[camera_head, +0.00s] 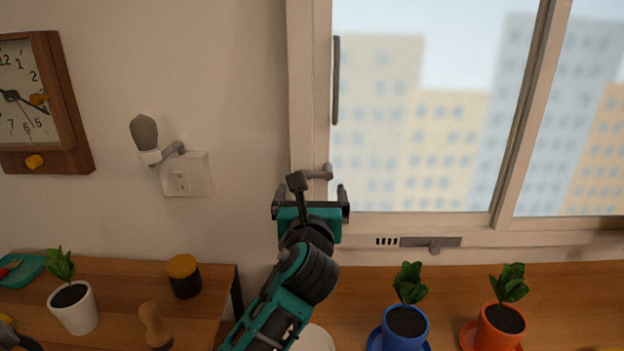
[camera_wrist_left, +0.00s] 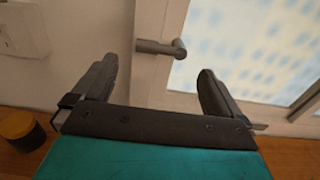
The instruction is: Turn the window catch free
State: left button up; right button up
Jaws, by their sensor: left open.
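The window catch (camera_head: 318,173) is a small grey lever with a rounded knob on the left part of the white window frame (camera_head: 308,100). In the left wrist view the catch (camera_wrist_left: 162,48) lies roughly horizontal, its knob end to the right. My left gripper (camera_head: 311,192) is just below the catch in the head view, partly overlapping its left end. In the left wrist view its two fingers (camera_wrist_left: 158,82) are spread wide with nothing between them, and the catch lies beyond them, apparently apart. My right gripper is not in view.
A grey vertical handle (camera_head: 336,80) is on the window above. A vent slider (camera_head: 432,243) is on the sill frame. Blue (camera_head: 405,325) and orange (camera_head: 497,326) plant pots stand below right. A wall switch with lever (camera_head: 185,174) and a clock (camera_head: 35,100) are left.

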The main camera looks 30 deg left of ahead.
aim_at(312, 177)
pick_arm(q)
jog(key=x, duration=0.6)
jog(key=shift+w+a, duration=0.2)
jog(key=shift+w, duration=0.1)
jog(key=c, duration=1.2)
jog(key=shift+f, duration=0.1)
